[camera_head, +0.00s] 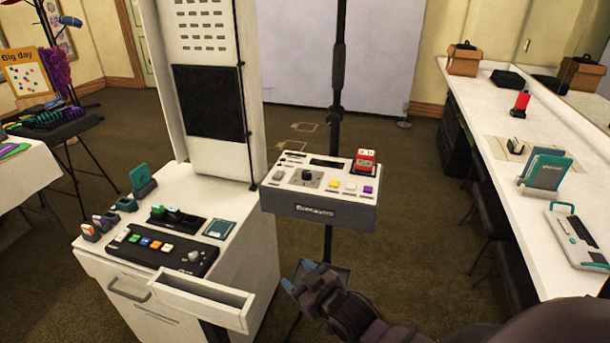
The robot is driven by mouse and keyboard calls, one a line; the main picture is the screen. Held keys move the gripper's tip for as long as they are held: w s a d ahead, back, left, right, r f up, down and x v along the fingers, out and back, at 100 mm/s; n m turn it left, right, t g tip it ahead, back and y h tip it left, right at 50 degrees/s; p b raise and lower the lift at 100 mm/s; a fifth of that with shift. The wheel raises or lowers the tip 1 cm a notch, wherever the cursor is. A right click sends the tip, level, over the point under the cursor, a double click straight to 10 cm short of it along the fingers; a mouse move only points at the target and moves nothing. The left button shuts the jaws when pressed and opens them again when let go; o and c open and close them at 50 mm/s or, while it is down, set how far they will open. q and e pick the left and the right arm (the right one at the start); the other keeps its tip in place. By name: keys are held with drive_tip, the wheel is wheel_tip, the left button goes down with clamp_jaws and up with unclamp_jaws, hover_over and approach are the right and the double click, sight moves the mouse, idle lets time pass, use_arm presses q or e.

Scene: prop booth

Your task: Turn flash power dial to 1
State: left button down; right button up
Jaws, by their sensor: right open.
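A grey and white control box (322,209) stands on a black pole in the middle of the head view. On its top panel is a black round dial (307,176) on a grey plate. The dial's markings are too small to read. My right gripper (297,277) comes in from the lower right, open and empty. It shows in front of and below the box, apart from the dial. Its fingertips are blue. My left gripper is not in view.
White, yellow and purple buttons and a red block (365,160) are on the same panel. A white cabinet (232,212) with a button console (160,249) and an open drawer (203,304) stands at left. A long white counter (500,205) runs along the right.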

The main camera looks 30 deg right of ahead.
drive_tip(key=w+r+n+y+b, duration=0.1)
drive_tip(key=w+r+n+b, duration=0.15)
drive_tip(key=w+r, duration=0.55)
drive_tip(key=w+r+n+g+b, duration=0.1)
drive_tip(key=w+r+n+b, duration=0.2)
drive_tip(key=w, duration=1)
drive_tip(key=w+r+n+y+b, duration=0.1)
drive_tip(key=w+r+b, duration=0.2)
drive_tip(key=w+r, duration=0.55)
drive_tip(key=w+d+r+m+g+h+b, duration=0.2)
drive_tip(key=w+d+h, duration=0.1)
drive_tip(key=w+d, duration=0.25)
drive_tip(key=g+b, duration=0.2)
drive_tip(key=g, duration=1)
hover_over(307, 172)
wheel_tip(307, 172, down, 2)
drive_tip(key=shift+h, duration=0.3)
wheel_tip(307, 172, down, 10)
drive_tip(key=shift+r+b, duration=0.1)
drive_tip(key=shift+b, duration=0.65)
drive_tip(key=shift+f, duration=0.55)
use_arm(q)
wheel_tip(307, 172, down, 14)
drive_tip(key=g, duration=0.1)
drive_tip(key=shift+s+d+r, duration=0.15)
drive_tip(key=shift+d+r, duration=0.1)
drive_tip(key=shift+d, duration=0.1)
